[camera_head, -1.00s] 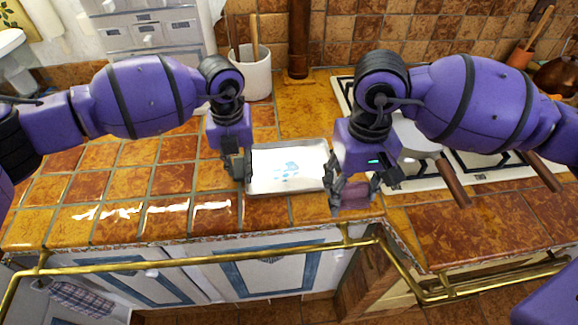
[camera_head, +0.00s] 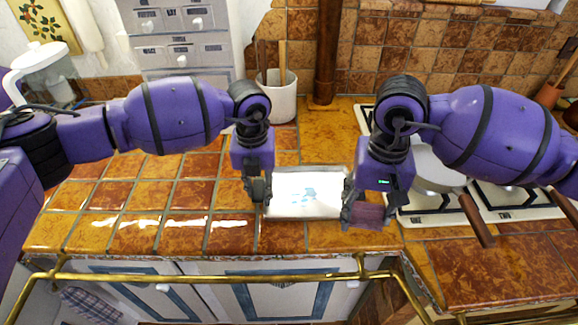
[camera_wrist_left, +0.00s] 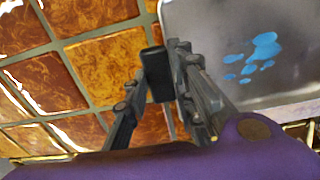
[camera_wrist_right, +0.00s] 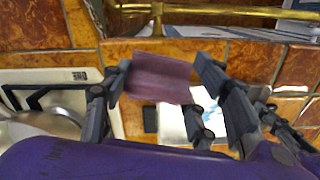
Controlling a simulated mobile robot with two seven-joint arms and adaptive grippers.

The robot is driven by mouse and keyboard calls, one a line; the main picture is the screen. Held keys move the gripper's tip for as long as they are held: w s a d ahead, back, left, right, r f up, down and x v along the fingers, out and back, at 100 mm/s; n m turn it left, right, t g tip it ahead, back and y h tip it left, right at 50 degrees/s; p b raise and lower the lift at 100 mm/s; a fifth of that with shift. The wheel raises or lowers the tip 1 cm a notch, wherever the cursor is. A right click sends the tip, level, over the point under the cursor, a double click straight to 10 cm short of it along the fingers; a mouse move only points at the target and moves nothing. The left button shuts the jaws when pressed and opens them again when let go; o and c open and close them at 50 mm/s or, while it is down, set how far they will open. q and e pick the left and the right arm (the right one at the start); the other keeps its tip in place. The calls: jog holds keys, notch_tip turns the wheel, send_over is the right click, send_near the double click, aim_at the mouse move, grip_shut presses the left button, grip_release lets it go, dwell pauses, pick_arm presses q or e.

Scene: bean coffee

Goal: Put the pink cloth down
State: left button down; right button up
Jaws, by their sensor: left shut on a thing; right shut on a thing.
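A pink cloth (camera_head: 370,215) is held between the fingers of my right gripper (camera_head: 367,213), over the counter's front part, right of the tray. It also shows in the right wrist view (camera_wrist_right: 160,78), stretched between the two fingers. A pale metal tray (camera_head: 300,214) with blue spots on its surface lies on the tiled counter between my grippers.
A stove (camera_head: 430,218) with a pan (camera_head: 438,170) is on the right; the pan's handle (camera_head: 477,220) points forward. A white utensil pot (camera_head: 277,98) stands behind the tray. A brass rail (camera_head: 200,278) runs along the counter front. Tiles left of my left gripper are clear.

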jog(key=w+a+m, duration=0.1)
jog(key=w+m, duration=0.7)
jog(key=m, duration=2.6)
send_near(330, 158)
jog(key=shift+t, duration=0.3)
jog(key=f, duration=0.6)
jog(key=shift+s+f, duration=0.25)
jog(key=shift+s, duration=0.05)
jog(key=shift+f, duration=0.15)
jog(key=o, duration=1)
notch_tip(330, 158, up, 12)
jog(key=shift+r, duration=0.2)
